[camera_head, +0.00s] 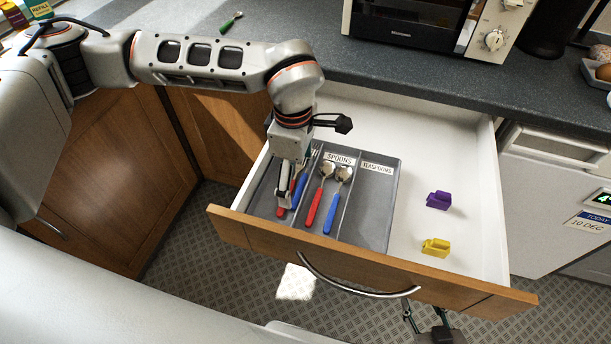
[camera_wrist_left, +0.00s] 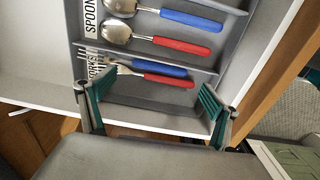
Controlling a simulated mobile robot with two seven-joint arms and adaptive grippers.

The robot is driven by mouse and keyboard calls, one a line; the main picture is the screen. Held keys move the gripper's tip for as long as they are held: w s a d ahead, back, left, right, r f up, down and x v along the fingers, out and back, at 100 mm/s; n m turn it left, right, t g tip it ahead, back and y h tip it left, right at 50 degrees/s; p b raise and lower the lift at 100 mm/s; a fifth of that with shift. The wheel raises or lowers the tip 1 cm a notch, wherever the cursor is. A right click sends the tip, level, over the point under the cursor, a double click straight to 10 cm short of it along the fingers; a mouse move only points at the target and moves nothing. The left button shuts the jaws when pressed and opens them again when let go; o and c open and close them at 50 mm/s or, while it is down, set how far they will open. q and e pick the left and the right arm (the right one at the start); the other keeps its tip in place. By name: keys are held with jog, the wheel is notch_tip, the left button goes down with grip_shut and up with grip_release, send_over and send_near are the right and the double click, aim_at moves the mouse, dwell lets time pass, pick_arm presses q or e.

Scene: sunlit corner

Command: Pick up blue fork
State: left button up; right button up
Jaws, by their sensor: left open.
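The blue fork (camera_head: 299,189) lies in the forks compartment, the leftmost one of the grey cutlery tray (camera_head: 372,215). A red fork (camera_head: 281,211) lies beside it; the wrist view shows the blue fork handle (camera_wrist_left: 160,68) nearer the divider and the red handle (camera_wrist_left: 168,80) beside it. My left gripper (camera_head: 287,192) points down over this compartment and partly hides both forks. In the wrist view my left gripper (camera_wrist_left: 155,90) is open and empty, one finger near the fork heads and the other beyond the handle ends. My right gripper (camera_head: 428,322) is partly visible below the drawer front.
A red spoon (camera_head: 314,207) and a blue spoon (camera_head: 333,212) lie in the middle compartment; the teaspoons compartment is empty. Purple (camera_head: 439,200) and yellow (camera_head: 435,247) small items lie in the open drawer (camera_head: 470,170). A green-handled utensil (camera_head: 231,21) and an oven (camera_head: 412,25) are on the counter.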

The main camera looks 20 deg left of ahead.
aim_at(297, 190)
pick_arm(q)
jog(key=shift+f, duration=2)
jog(key=c, duration=1.1)
jog(key=shift+c, duration=0.6)
